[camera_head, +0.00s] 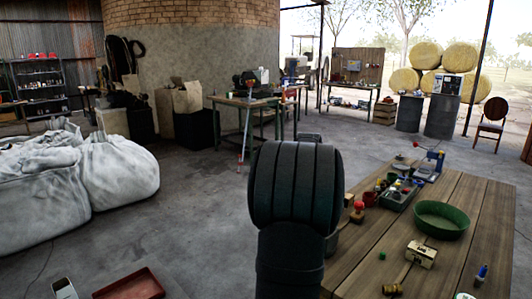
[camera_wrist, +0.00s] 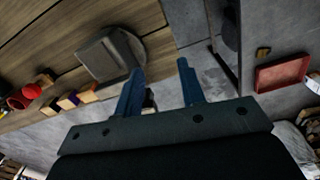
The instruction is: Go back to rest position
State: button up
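My gripper (camera_wrist: 160,67) shows in the wrist view with its two blue fingers apart, and I see nothing held between their tips. A small dark thing sits close to the left finger; I cannot tell what it is. In the head view my dark arm stands in the middle and hides the gripper. The wooden table (camera_head: 459,213) is at the right in the head view. It also shows at the upper left of the wrist view (camera_wrist: 45,45), with a grey flat object (camera_wrist: 110,55) on it beside the left finger.
The table holds a green bowl (camera_head: 441,220), a cream box (camera_head: 421,254), a filled green tray (camera_head: 399,197) and small items. A red tray (camera_head: 130,285) lies at lower left. White sacks (camera_head: 75,185) stand at left. The concrete floor (camera_head: 205,235) between sacks and table is clear.

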jog(key=s+a+n, duration=0.1)
jog(key=a+n, duration=0.1)
jog(key=a, duration=0.6)
jog(key=shift+s, duration=0.2)
jog(key=shift+a, duration=0.1)
